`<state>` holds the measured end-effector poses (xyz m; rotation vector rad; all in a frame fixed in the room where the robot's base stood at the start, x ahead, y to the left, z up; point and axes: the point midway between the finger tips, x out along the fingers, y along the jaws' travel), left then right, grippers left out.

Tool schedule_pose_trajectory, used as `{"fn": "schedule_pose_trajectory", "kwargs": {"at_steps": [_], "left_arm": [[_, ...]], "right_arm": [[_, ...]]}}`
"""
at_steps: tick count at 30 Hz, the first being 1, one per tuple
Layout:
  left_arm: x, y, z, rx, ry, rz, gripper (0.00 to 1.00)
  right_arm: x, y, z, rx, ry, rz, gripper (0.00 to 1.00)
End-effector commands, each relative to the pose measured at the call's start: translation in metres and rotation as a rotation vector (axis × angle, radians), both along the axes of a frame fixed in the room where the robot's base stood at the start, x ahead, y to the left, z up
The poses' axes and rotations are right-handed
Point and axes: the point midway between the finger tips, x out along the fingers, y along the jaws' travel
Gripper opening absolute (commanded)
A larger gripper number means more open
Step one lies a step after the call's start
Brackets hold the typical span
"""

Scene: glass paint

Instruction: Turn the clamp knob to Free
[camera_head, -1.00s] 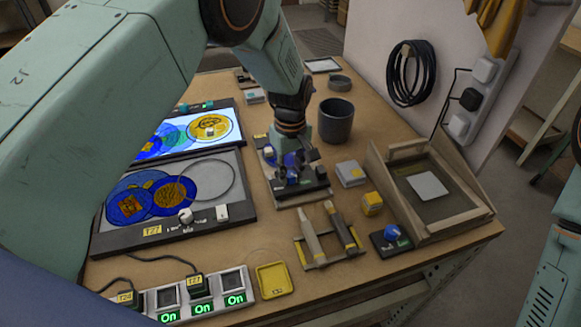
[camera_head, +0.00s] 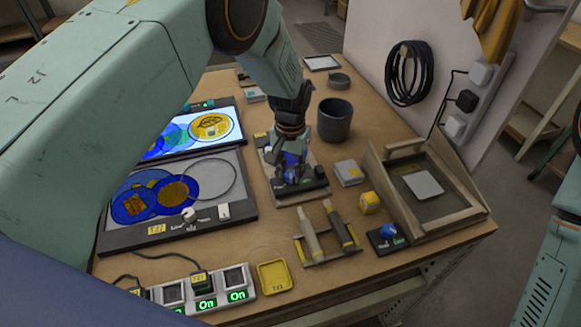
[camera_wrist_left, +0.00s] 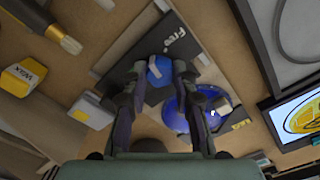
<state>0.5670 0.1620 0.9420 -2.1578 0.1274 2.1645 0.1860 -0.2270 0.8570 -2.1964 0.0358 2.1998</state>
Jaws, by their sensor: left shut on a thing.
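The clamp knob (camera_wrist_left: 158,68) is small and blue and sits on a dark plate (camera_wrist_left: 165,30) with the white word "Free" beside it. My left gripper (camera_head: 290,172) points down over the clamp fixture (camera_head: 312,190) on the bench. In the left wrist view its two fingers (camera_wrist_left: 160,72) lie on either side of the knob and are shut on it. The fingers partly hide the knob, and I cannot read its exact pointing direction. A blue round glass piece (camera_wrist_left: 176,112) lies beside the right finger. My right gripper is out of view.
A dark cup (camera_head: 334,120) stands behind the fixture. Light panels (camera_head: 200,133) with coloured glass lie left. A grey block (camera_head: 349,172), yellow wax block (camera_head: 370,202) and wooden stand (camera_head: 430,190) are right. Brush rack (camera_head: 328,240) and lit switches (camera_head: 205,290) are in front.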

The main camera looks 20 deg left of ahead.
Motion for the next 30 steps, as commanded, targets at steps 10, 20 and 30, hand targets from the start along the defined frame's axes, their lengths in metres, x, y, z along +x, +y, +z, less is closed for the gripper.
{"fn": "schedule_pose_trajectory", "kwargs": {"at_steps": [10,20,30], "left_arm": [[0.004,0.0,0.004,0.0,-0.01,-0.328,0.0],[0.004,0.0,0.004,0.001,-0.01,-0.615,0.0],[0.004,0.0,0.004,0.001,-0.01,-0.807,0.0]], "right_arm": [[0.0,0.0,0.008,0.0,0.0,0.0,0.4],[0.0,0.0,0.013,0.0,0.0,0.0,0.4],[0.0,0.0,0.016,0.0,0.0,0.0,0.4]]}}
